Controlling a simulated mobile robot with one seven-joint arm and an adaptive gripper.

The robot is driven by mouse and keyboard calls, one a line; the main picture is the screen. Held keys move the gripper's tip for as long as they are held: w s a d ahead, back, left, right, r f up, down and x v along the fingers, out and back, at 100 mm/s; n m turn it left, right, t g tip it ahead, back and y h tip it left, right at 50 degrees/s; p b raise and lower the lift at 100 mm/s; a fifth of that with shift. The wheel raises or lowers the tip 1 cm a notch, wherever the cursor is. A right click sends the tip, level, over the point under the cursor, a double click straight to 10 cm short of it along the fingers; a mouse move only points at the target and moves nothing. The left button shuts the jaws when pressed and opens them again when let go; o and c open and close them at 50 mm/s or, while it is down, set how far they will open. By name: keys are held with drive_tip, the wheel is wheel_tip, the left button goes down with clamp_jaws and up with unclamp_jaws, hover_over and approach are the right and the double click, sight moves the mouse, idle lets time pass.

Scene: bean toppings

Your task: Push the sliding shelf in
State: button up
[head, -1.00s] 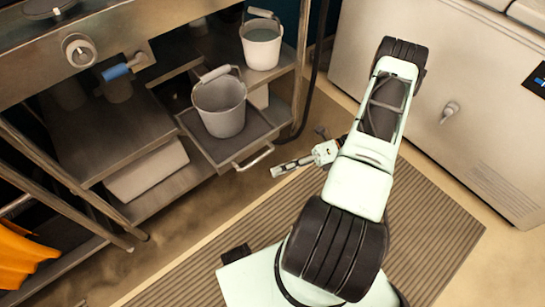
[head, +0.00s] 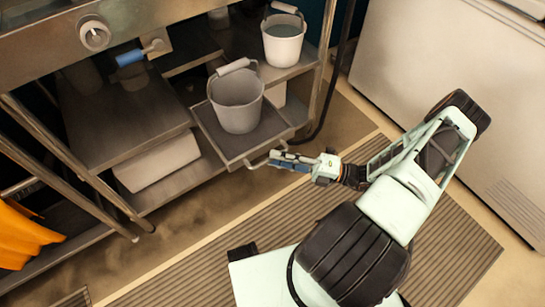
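The sliding shelf (head: 219,146) is pulled out from under the steel counter, with a grey bucket (head: 236,108) standing on it. Its front handle (head: 256,164) faces the floor mat. My gripper (head: 277,160) is at the right part of this handle, its fingers pointing left. It overlaps the handle in the picture; whether it touches it I cannot tell. The finger gap is too small to make out.
A white bucket (head: 284,42) stands on the lower shelf behind. A white box (head: 157,163) lies to the left of the sliding shelf. Table legs (head: 72,165) stand at left. A pale cabinet (head: 430,75) is at right. The ribbed mat (head: 445,252) is clear at right.

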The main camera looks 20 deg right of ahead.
drive_tip(key=shift+x, duration=1)
clamp_jaws()
